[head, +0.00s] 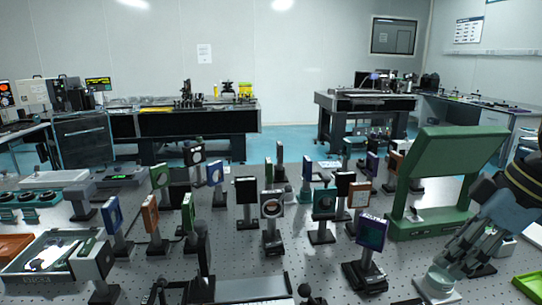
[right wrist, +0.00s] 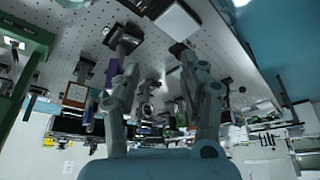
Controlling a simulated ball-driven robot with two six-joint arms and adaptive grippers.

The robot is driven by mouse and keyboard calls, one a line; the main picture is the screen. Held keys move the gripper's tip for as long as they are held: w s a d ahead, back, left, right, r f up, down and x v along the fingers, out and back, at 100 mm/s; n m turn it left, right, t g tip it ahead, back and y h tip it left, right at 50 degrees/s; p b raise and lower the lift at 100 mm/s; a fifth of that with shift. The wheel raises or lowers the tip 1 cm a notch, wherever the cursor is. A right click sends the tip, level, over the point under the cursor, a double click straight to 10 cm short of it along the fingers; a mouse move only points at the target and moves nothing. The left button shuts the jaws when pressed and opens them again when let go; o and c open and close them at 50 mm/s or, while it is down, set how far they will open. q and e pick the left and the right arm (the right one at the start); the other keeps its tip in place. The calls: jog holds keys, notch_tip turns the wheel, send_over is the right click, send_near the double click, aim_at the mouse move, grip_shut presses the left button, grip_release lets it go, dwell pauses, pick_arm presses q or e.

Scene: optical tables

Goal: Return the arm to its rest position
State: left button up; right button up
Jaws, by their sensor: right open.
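My right arm comes in from the right edge of the head view. Its grey-blue gripper (head: 458,262) points down and to the left, low over the right front of the optical table (head: 335,285). In the right wrist view the two fingers of the gripper (right wrist: 157,62) stand apart, with nothing held between them. A clear, round, glass-like piece (head: 437,283) is at the fingertips in the head view; I cannot tell whether they touch it. My left gripper is not in view.
A large green frame (head: 445,160) stands just left of my right arm. A dark square optic on a post (head: 371,235) and several other mounted optics crowd the table's middle. A green tray (head: 530,284) lies at the right front edge. Perforated tabletop shows bare between the posts.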

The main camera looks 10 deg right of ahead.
jog(key=s+a+f+m+h, duration=0.2)
jog(key=s+a+f+m, duration=0.1)
jog(key=s+a+f, duration=0.3)
jog(key=s+a+f+m+h, duration=0.25)
jog(key=s+a+m, duration=0.2)
jog(key=s, duration=0.35)
notch_tip(320, 180, down, 31)
jog(key=s+d+g+b, duration=0.1)
jog(key=d+b, duration=0.2)
jog(key=b, duration=0.4)
pick_arm(q)
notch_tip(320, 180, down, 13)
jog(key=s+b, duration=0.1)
jog(key=b, duration=0.4)
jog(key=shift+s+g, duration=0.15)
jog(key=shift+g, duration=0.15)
pick_arm(e)
jog(key=s+f+g, duration=0.1)
jog(key=s+f, duration=1.8)
jog(key=f, duration=0.5)
jog(key=shift+d+g+y, duration=0.35)
jog(key=shift+g+y, duration=0.05)
jog(key=shift+y, duration=0.05)
